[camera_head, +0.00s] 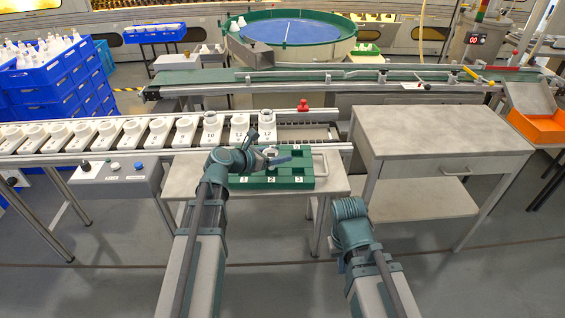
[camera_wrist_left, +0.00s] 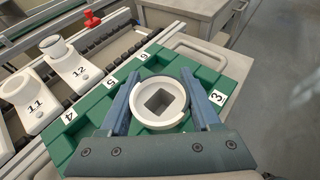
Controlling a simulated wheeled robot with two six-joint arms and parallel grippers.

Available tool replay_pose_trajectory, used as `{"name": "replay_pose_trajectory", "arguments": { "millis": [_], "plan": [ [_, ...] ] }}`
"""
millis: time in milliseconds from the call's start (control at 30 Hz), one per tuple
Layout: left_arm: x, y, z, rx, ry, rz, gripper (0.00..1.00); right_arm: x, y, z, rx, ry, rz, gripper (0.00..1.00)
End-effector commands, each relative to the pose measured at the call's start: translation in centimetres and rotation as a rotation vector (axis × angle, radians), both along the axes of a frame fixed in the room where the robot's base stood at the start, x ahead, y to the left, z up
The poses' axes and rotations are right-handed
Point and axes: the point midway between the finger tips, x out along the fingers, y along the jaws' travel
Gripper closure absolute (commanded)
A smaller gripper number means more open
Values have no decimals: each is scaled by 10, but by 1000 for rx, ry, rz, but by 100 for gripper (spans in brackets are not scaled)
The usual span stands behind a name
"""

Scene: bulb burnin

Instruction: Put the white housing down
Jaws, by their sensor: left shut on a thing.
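The white housing (camera_wrist_left: 159,102) is a round ring with a square dark opening, and my left gripper (camera_wrist_left: 160,100) is shut on it, one blue finger on each side. In the head view my left gripper (camera_head: 272,158) and the housing (camera_head: 270,152) are over the green tray (camera_head: 306,182), which has numbered compartments. In the wrist view the tray (camera_wrist_left: 222,82) shows labels 3, 4, 5 and 6. The housing covers part of it; I cannot tell whether it touches the tray. My right arm's end (camera_head: 350,212) is right of the tray, its fingers hidden.
Behind the tray a conveyor carries a row of white numbered holders (camera_head: 158,131), with 10, 11 and 12 nearest. A red knob (camera_head: 303,106) stands on its rail. A grey control box (camera_head: 115,178) is at the left. The grey workbench (camera_head: 435,133) at the right has a clear top.

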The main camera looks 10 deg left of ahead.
Motion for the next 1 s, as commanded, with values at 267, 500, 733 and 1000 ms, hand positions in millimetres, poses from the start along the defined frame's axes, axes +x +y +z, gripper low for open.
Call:
{"name": "replay_pose_trajectory", "arguments": {
  "millis": [267,500,733,1000],
  "plan": [
    [0,-2,-37,1,0,4,89,0,0,-37,0,0,0,100],
    [0,-2,-35,0,0,5,89,0,0,-35,0,0,0,100],
    [0,-2,-41,0,0,5,89,0,0,-41,0,0,0,100],
    [0,-2,-39,1,0,5,6,0,0,-39,0,0,0,100]
  ]
}}
